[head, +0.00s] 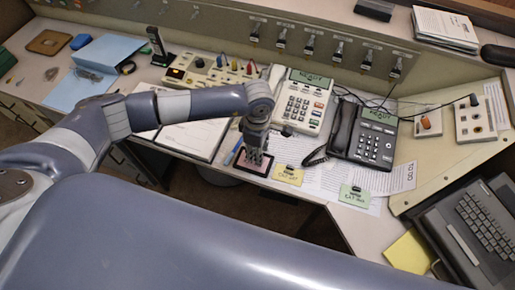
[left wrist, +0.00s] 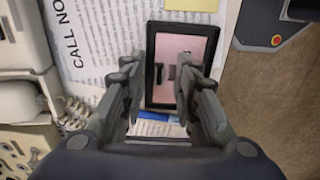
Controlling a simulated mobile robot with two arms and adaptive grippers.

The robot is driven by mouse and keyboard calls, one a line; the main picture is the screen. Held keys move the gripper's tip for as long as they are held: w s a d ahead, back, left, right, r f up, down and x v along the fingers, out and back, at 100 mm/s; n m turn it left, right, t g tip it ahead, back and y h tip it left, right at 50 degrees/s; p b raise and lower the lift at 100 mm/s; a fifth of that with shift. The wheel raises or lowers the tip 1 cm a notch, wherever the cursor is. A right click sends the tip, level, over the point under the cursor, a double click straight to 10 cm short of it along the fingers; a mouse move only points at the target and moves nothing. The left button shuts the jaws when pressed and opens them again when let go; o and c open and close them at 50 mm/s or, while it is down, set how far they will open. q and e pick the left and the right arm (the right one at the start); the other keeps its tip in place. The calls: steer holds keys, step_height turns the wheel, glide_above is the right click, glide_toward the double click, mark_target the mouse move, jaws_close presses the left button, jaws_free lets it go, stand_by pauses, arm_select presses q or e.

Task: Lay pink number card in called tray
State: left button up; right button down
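The pink number card (left wrist: 180,48) lies inside a black-rimmed tray (left wrist: 150,60) in the left wrist view, with a dark mark and a small dark grip near its middle. In the head view the tray (head: 237,173) is at the desk's front edge, its pink surface mostly behind my gripper. My left gripper (head: 255,163) points down over it. In the left wrist view its two fingers (left wrist: 160,75) are apart, one on each side of the card's grip. Contact with the grip cannot be made out. My right gripper is not in view.
A yellow card (head: 287,177) and a green card (head: 354,198) lie to the right on printed sheets. A cream phone (head: 300,105) and a black phone (head: 372,140) stand behind. Open floor lies before the desk edge.

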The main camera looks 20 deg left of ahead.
arm_select(q)
steer(key=shift+r+p, duration=0.95)
step_height(320, 180, up, 11)
steer(key=b, duration=0.3)
steer(key=shift+r+b, duration=0.15)
steer(key=shift+b, duration=0.15)
